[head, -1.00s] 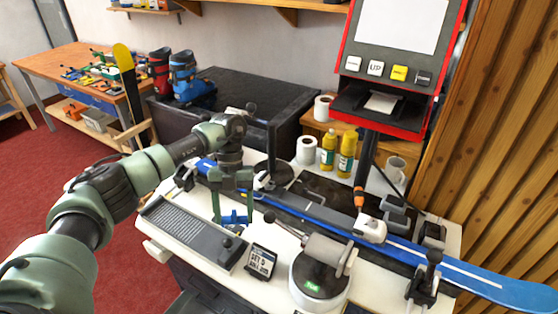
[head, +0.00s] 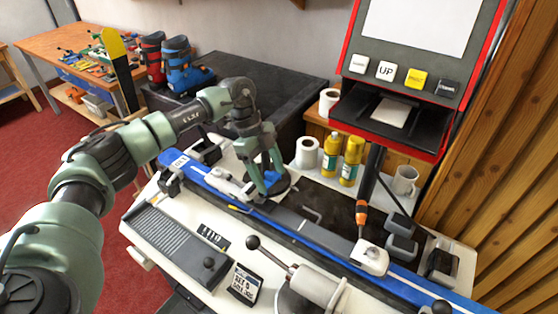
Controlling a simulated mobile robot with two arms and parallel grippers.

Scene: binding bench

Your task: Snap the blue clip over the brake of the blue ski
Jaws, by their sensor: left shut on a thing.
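The blue ski (head: 375,265) lies diagonally along the bench, from the upper left to the lower right. White and grey binding parts (head: 226,178) sit on its left portion. My left gripper (head: 267,186) points down at the ski's far edge, just right of these parts. It is shut on the blue clip (head: 271,179), which shows between its fingers. The brake is too small to make out, and I cannot tell whether the clip touches it. My right gripper is not in view.
A lever device (head: 318,287) and a small sign (head: 243,283) stand at the front. A grey ridged tray (head: 165,235) lies front left. Yellow bottles (head: 350,160), a paper roll (head: 307,152) and a mug (head: 405,180) stand behind. The red-framed machine (head: 405,75) overhangs the back right.

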